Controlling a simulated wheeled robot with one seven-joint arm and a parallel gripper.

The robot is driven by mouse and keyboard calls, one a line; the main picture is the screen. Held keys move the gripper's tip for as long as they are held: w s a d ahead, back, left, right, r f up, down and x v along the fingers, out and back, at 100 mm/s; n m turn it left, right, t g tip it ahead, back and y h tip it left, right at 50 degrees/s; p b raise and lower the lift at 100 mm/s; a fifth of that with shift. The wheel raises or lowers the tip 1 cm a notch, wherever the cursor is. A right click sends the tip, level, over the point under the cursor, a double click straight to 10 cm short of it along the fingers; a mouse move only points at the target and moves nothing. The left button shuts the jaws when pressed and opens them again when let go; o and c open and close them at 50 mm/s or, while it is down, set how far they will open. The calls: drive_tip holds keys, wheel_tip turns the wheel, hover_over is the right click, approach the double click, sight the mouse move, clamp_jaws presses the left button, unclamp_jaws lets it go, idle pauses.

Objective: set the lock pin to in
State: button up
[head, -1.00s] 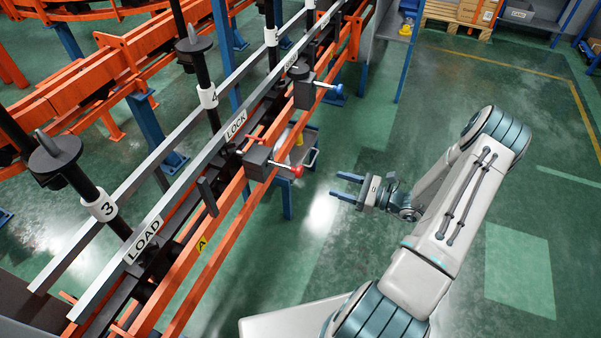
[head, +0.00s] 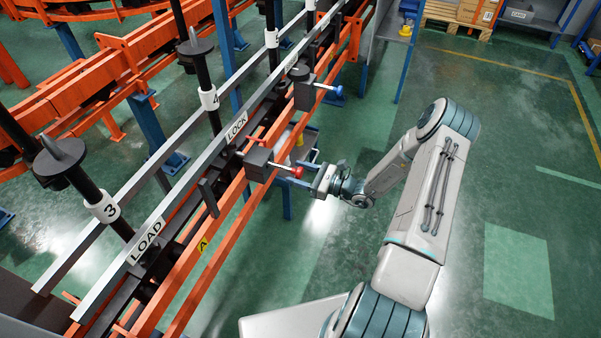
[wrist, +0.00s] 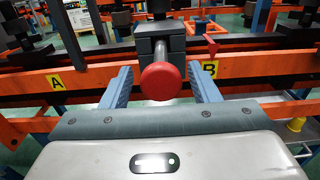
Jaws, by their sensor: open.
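My gripper (head: 305,175) is open at the knob. In the wrist view its blue fingers (wrist: 160,84) stand left and right of the knob, with a gap on each side. The rod shows between knob and block.
A similar block with a blue knob (head: 338,90) sits farther along the rail. Orange rails (head: 205,262) run behind the pin, with A (wrist: 56,81) and B (wrist: 210,69) plates. Numbered spindles stand beyond. The green floor (head: 330,245) on my side is clear.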

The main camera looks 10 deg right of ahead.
sight(290, 168)
clamp_jaws()
drive_tip(key=x, duration=0.3)
drive_tip(key=shift+a+b, duration=0.1)
drive_tip(key=shift+b, duration=0.25)
drive_tip(key=shift+w+a, duration=0.1)
drive_tip(key=shift+c, duration=0.5)
unclamp_jaws()
drive_tip(key=shift+o, duration=0.5)
drive_tip(key=shift+a, duration=0.2)
drive_tip(key=shift+d, duration=0.55)
drive_tip(key=v, duration=1.3)
drive_tip(key=shift+s+b, duration=0.2)
drive_tip(key=shift+b, duration=0.15)
